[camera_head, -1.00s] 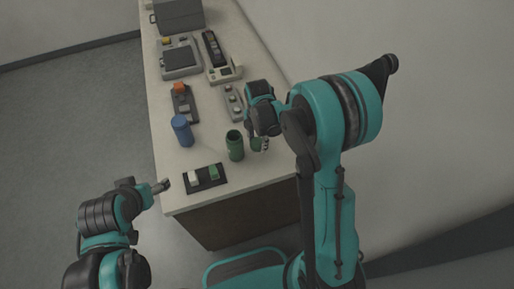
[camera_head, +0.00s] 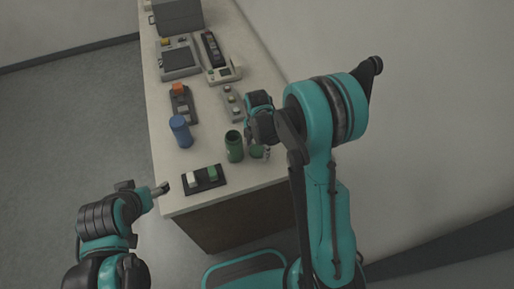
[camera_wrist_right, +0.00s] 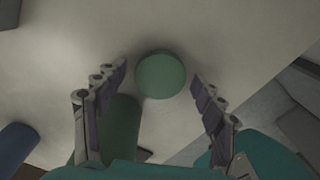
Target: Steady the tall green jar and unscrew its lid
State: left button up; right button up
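The tall green jar (camera_head: 234,149) stands upright near the right front of the bench, its dark mouth uncovered. The round green lid (camera_head: 257,152) lies apart from it on the bench, just to its right. In the right wrist view the lid (camera_wrist_right: 161,75) shows as a flat disc, with the jar (camera_wrist_right: 119,125) below left, partly hidden. My right gripper (camera_wrist_right: 161,84) is open, its fingers apart on either side of the lid and not touching it in that view. My left gripper (camera_head: 161,189) is off the bench's front left corner, away from the jar; its fingers are too small to read.
A blue jar (camera_head: 180,131) stands left of the green jar. A dark plate with a white and a green block (camera_head: 205,179) lies in front. A control box with an orange button (camera_head: 181,101), a button strip (camera_head: 233,103) and other devices stand behind. A wall borders the right.

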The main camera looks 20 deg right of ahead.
jog(key=shift+r, duration=0.15)
notch_tip(320, 180, up, 11)
jog(key=p, duration=0.3)
notch_tip(320, 180, up, 6)
jog(key=m+t, duration=0.2)
jog(key=m, duration=0.3)
send_over(257, 150)
jog(key=s, duration=0.4)
jog(key=s+r+m+t, duration=0.55)
jog(key=s+m, duration=0.65)
jog(key=m, duration=0.5)
notch_tip(257, 150, down, 6)
jog(key=m+b, duration=0.1)
jog(key=b, duration=0.5)
jog(key=shift+d+f, duration=0.25)
jog(key=shift+d, duration=0.05)
